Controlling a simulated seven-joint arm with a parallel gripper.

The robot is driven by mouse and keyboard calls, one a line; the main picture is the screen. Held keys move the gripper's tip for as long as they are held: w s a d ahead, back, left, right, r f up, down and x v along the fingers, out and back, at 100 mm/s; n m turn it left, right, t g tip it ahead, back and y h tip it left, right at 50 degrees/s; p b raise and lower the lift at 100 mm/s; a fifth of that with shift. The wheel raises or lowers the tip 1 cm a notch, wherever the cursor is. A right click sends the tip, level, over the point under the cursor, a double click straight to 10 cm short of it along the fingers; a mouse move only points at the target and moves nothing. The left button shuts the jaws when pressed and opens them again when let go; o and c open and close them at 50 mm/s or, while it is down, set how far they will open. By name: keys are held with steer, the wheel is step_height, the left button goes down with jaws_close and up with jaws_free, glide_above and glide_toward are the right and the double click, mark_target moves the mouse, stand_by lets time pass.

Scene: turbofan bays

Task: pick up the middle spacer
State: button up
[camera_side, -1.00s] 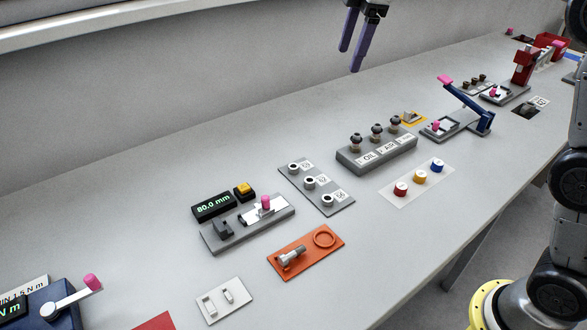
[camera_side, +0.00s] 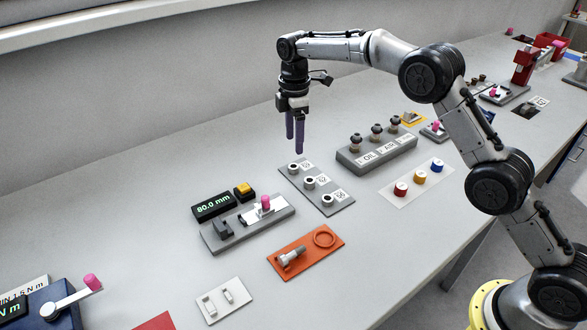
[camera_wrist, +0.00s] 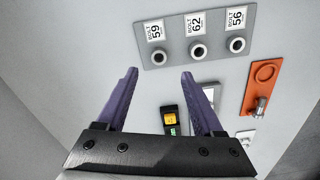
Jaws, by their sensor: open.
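Three short, pale spacers with dark holes stand in a row on a grey plate (camera_side: 333,206), each beside a white label. The middle spacer (camera_side: 310,183) also shows in the wrist view (camera_wrist: 198,51), beside the label that reads 62. The other spacers (camera_wrist: 158,57) and (camera_wrist: 237,44) stand on either side of it, by labels 59 and 56. My gripper (camera_side: 294,144) has purple fingers pointing down, open and empty, above and behind the plate's far end. In the wrist view the fingers (camera_wrist: 160,73) are apart, with the spacer row beyond their tips.
A gauge with an 80.0 mm display (camera_side: 213,206) and a pink-knobbed slide stands left of the plate. An orange tray (camera_side: 322,252) with a bolt and a ring lies in front. A grey block with several dark-topped knobs (camera_side: 376,155) stands to the right.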

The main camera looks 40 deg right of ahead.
mark_target(293, 166)
step_height(293, 166, down, 8)
steer(key=shift+w+a+f, duration=0.1)
steer(key=shift+f, duration=0.05)
stand_by(0.4)
jaws_close()
